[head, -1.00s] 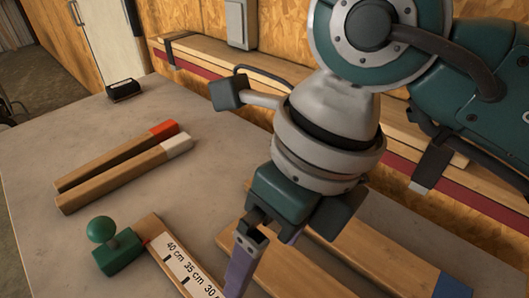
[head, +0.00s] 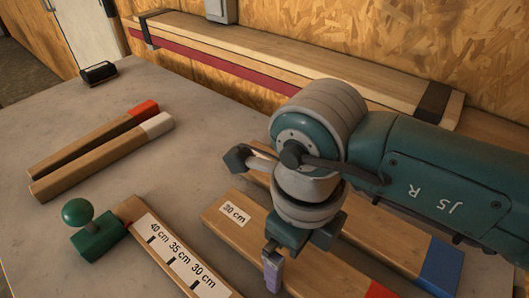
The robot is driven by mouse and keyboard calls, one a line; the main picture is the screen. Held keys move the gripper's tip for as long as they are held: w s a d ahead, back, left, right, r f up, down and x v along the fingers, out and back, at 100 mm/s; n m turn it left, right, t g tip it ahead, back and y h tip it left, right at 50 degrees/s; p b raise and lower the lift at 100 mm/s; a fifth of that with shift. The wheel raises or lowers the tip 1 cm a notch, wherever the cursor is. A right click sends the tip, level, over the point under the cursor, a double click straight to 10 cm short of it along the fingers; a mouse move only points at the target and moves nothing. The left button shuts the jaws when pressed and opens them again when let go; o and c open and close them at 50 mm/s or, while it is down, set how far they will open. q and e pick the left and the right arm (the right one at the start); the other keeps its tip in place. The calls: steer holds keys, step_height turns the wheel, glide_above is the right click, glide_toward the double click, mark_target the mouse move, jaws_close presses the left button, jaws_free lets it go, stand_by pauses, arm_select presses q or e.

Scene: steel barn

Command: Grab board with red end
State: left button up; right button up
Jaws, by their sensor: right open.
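A long board with a 30 cm label (head: 234,214) lies at the lower middle of the table, and its red end (head: 378,291) shows at the bottom edge. Another wooden board with an orange-red end (head: 145,109) lies at the left. My right gripper (head: 272,273) is open and points down over the 30 cm board, with nothing seen between its fingers. I cannot tell whether it touches the board. My wrist hides part of that board and of the blue-ended board (head: 441,264) behind it. My left gripper is not in view.
A white-ended board (head: 157,124) lies beside the orange-red one. A measuring strip marked 40, 35 and 30 cm (head: 183,262) has a green stop with a round knob (head: 97,238). A black object (head: 98,73) sits at the back left. Strapped planks (head: 300,50) lie along the wall.

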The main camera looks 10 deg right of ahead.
steer(key=shift+c, duration=0.2)
steer(key=c, duration=1.2)
steer(key=shift+r, duration=0.1)
